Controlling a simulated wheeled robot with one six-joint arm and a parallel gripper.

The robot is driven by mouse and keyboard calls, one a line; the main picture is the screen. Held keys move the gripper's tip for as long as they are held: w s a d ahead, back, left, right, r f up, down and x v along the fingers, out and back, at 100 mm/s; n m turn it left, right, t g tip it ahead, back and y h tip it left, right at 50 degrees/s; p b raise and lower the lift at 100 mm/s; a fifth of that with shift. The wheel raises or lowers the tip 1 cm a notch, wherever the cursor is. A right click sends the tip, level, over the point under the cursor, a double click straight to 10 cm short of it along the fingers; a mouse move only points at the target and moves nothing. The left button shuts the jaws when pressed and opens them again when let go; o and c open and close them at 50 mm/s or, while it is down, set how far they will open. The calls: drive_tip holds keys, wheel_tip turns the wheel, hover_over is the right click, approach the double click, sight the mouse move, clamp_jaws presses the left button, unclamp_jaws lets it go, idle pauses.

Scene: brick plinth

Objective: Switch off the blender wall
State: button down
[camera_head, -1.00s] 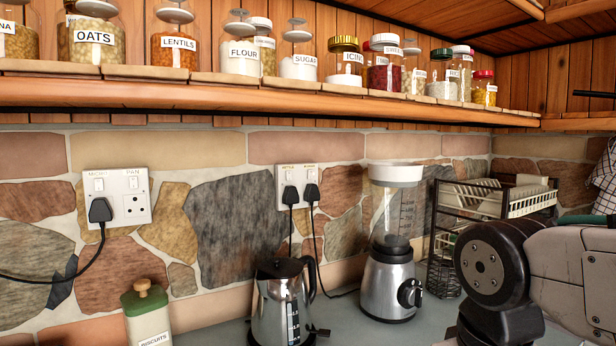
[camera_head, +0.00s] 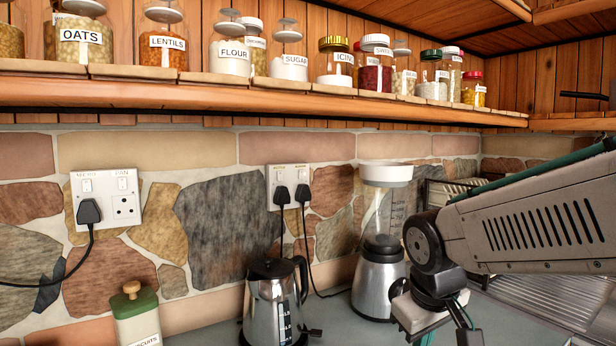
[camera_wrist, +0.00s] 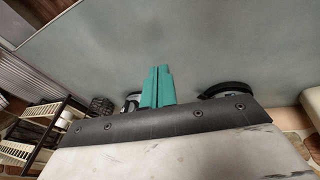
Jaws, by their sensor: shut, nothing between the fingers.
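The white double wall socket (camera_head: 289,188) behind the kettle has two small rocker switches at its top and two black plugs below. Its labels are too small to read surely. The left cord runs down behind the kettle; the right cord runs along the counter toward the blender (camera_head: 379,283). The blender stands upright, its right side hidden by my arm. My gripper's green fingers (camera_wrist: 157,87) are together and empty in the wrist view, above the grey counter. My gripper is low and right of the socket, well apart from it. Whether the switches are on cannot be told.
A steel kettle (camera_head: 272,300) stands below the socket, left of the blender. Another socket (camera_head: 107,200) with one plug is at the left, above a biscuits tin (camera_head: 137,315). A wooden shelf (camera_head: 250,98) with jars overhangs. A dish rack (camera_head: 440,190) is partly hidden behind my arm.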

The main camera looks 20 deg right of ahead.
sight(302, 172)
drive_tip(key=w+d+r+n+t, duration=0.2)
drive_tip(key=w+r+n+t, duration=0.15)
drive_tip(key=w, duration=0.75)
drive_tip(key=w+d+r+n+t, duration=0.1)
drive_tip(key=w+r+n+t, duration=0.3)
drive_tip(key=w, duration=0.7)
drive_tip(key=w+a+r+n+t+y, duration=0.3)
drive_tip(key=r+n+t, duration=0.1)
drive_tip(key=r+n, duration=0.2)
drive_tip(key=w+a+r+n+t+y, duration=0.3)
drive_tip(key=r+n+t, duration=0.1)
drive_tip(key=r+n, duration=0.2)
drive_tip(key=shift+w+a+r+y, duration=0.3)
drive_tip(key=shift+w+a+r, duration=0.05)
drive_tip(key=shift+w+r, duration=0.1)
drive_tip(key=x, duration=1.4)
drive_tip(key=shift+r, duration=0.1)
